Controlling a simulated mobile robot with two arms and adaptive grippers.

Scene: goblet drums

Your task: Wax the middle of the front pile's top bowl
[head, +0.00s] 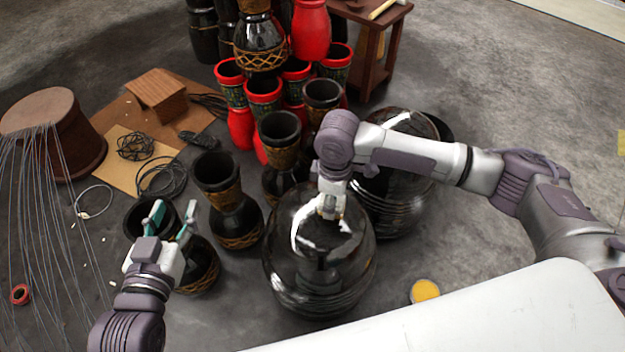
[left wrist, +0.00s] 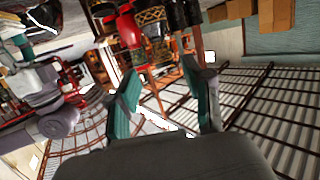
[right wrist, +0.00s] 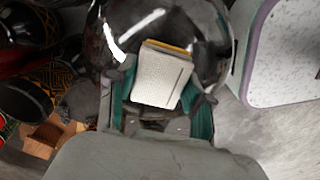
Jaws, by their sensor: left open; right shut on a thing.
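The front pile's top bowl (head: 345,255) is a glossy dark, upside-down bowl on the floor in the middle of the head view. It fills the top of the right wrist view (right wrist: 215,35). My right gripper (head: 330,212) is shut on a pale, yellow-edged pad (right wrist: 162,75), against or just over the bowl's upper part; I cannot tell if they touch. The pad is mostly hidden in the head view. My left gripper (head: 174,220) is open and empty, left of the bowl, over dark drums. An open tin of yellow wax (head: 425,290) lies right of the bowl.
A second pile of glossy dark bowls (head: 405,195) stands behind, under my right forearm. Goblet drums (head: 222,190) crowd the left and back. A brown tub with wires (head: 50,125) stands far left. The floor at right is clear.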

